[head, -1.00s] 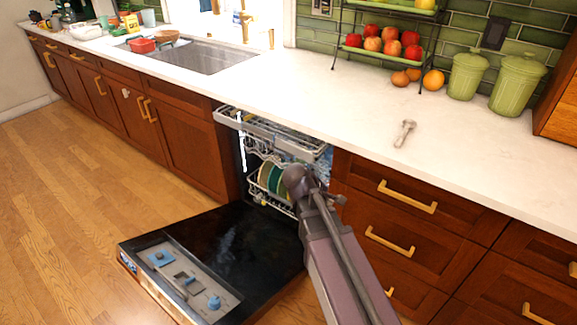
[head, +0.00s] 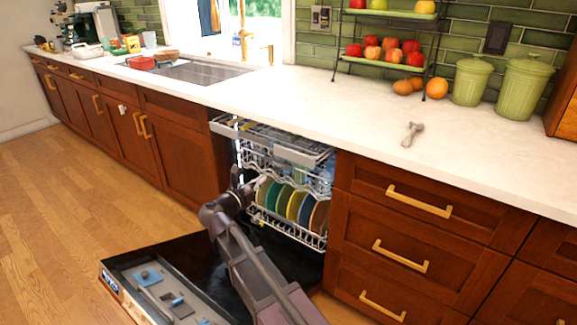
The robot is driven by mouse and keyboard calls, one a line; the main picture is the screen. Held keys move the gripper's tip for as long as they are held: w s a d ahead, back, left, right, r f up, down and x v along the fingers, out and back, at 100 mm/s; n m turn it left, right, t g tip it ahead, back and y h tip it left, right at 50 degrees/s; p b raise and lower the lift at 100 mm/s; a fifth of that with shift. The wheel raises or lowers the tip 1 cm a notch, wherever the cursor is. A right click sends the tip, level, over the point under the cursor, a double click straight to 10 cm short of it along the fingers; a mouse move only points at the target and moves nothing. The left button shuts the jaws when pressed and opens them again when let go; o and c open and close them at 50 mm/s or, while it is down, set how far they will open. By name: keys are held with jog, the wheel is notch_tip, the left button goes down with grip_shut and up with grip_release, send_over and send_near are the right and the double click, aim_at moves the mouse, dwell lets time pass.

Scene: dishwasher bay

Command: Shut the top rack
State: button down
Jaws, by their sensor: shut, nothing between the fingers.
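The dishwasher stands open below the counter. Its top rack (head: 262,137) is a white wire rack with grey front pieces, near the top of the opening; its front sits around the cabinet line, and how far out it is I cannot tell exactly. My gripper (head: 237,180) is dark and small in the head view, at the left side of the opening, lower than the top rack and in front of the lower rack's left end. It looks shut and empty. Whether it touches a rack I cannot tell. My arm hides part of the lower rack and door.
The lower rack (head: 300,234) holds several coloured plates (head: 292,204). The dishwasher door (head: 185,262) lies folded down, under my arm. Drawers (head: 400,215) flank the opening on the right, cabinets (head: 175,150) on the left. Wooden floor (head: 60,200) is clear at left.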

aim_at(292, 158)
jog(key=shift+w+d, duration=0.1)
jog(key=x, duration=1.4)
dwell(0.4)
